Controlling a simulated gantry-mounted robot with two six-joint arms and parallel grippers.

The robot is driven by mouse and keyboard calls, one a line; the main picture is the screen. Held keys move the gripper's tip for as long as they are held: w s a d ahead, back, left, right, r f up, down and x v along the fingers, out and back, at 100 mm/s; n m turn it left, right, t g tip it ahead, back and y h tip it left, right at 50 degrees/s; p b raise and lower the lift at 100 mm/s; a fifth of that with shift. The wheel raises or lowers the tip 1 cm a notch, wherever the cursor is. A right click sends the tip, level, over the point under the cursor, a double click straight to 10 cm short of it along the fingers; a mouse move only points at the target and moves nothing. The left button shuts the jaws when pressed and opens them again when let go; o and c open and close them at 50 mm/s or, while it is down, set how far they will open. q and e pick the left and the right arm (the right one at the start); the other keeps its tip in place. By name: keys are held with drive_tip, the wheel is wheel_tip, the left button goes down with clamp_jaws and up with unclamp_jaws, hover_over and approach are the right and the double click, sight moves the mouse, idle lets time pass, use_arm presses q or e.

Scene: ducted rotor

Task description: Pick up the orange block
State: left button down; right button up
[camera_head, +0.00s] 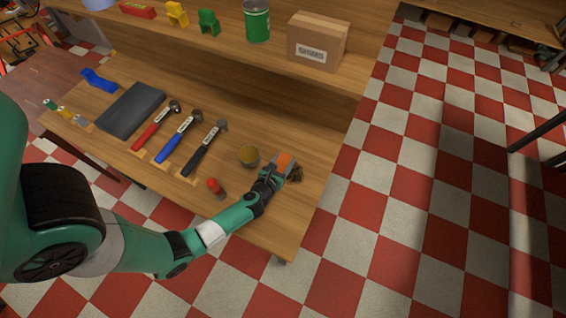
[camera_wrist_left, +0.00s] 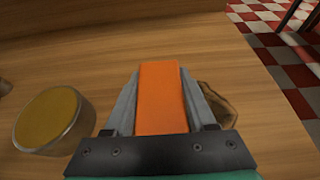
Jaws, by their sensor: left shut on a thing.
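The orange block (camera_head: 285,160) is at the right end of the wooden workbench in the head view. In the left wrist view the orange block (camera_wrist_left: 161,98) lies lengthwise between the two grey fingers. My left gripper (camera_head: 279,166) is shut on it, with a finger along each long side; it also fills the middle of the left wrist view (camera_wrist_left: 160,100). The gripper is low over the bench top, but I cannot tell whether the block touches the wood. My right gripper is not in view.
A round container with a yellowish top (camera_head: 249,155) stands just left of the gripper. A brown object (camera_wrist_left: 217,100) lies close on its right. A small red-topped item (camera_head: 215,187) and several hammers (camera_head: 205,147) are further left. A shelf with a cardboard box (camera_head: 318,42) is behind.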

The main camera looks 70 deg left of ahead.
sight(284, 159)
use_arm(q)
wheel_tip(284, 159, up, 4)
drive_tip(key=p, duration=0.3)
drive_tip(key=s+r+p, duration=0.1)
drive_tip(key=r, duration=0.1)
drive_tip(key=s+d+r+p, duration=0.1)
drive_tip(key=s+r+p, duration=0.1)
drive_tip(key=s+d+r+p, duration=0.1)
drive_tip(key=s+r, duration=0.1)
drive_tip(key=shift+d+r+p, duration=0.15)
drive_tip(key=shift+d+p, duration=0.1)
drive_tip(key=shift+p, duration=0.1)
drive_tip(key=s+d+r, duration=0.2)
drive_tip(key=s+d, duration=0.2)
drive_tip(key=s, duration=0.3)
drive_tip(key=shift+s+r, duration=0.25)
drive_tip(key=shift+r, duration=0.05)
